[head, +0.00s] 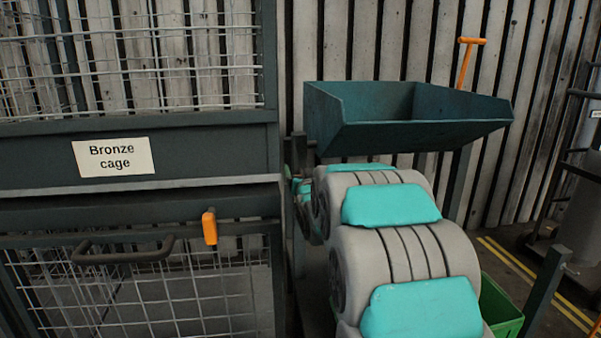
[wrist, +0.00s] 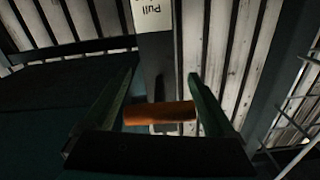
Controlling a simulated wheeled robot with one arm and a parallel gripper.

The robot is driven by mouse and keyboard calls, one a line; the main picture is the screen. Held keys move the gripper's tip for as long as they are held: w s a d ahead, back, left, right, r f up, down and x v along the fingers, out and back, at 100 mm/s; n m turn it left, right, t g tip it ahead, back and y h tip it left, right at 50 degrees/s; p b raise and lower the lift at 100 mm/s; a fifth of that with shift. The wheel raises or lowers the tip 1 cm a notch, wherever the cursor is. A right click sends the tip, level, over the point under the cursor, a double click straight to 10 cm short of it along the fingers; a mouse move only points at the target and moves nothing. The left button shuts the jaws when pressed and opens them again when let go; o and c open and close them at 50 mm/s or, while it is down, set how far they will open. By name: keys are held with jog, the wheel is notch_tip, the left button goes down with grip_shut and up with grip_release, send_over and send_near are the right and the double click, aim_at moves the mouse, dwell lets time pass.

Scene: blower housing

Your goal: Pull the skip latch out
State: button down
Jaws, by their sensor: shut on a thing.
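The skip (head: 420,137) is a dark teal open-topped tray in the head view, behind my arm. In the wrist view, my gripper (wrist: 161,76) has its two dark green fingers on either side of a short orange bar (wrist: 160,112), the skip latch handle, and is shut on it. The bar sits in front of a dark upright post (wrist: 157,62). A pale label reading "Pull" (wrist: 153,14) is on that post. In the head view my arm hides the latch, and I cannot make out the fingers there.
A bronze cage (head: 140,160) with mesh, a dark bar handle (head: 122,252) and an orange catch (head: 209,228) stands at left, close to my arm. An orange T-handle (head: 468,60) rises behind the skip. A green bin (head: 500,309) is at lower right. A slatted wall closes the back.

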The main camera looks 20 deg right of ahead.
jog(key=shift+v, duration=1.3)
jog(key=shift+f, duration=0.1)
grip_release()
jog(key=shift+s, duration=0.1)
jog(key=shift+s, duration=0.1)
jog(key=v, duration=0.7)
jog(key=shift+s, duration=0.3)
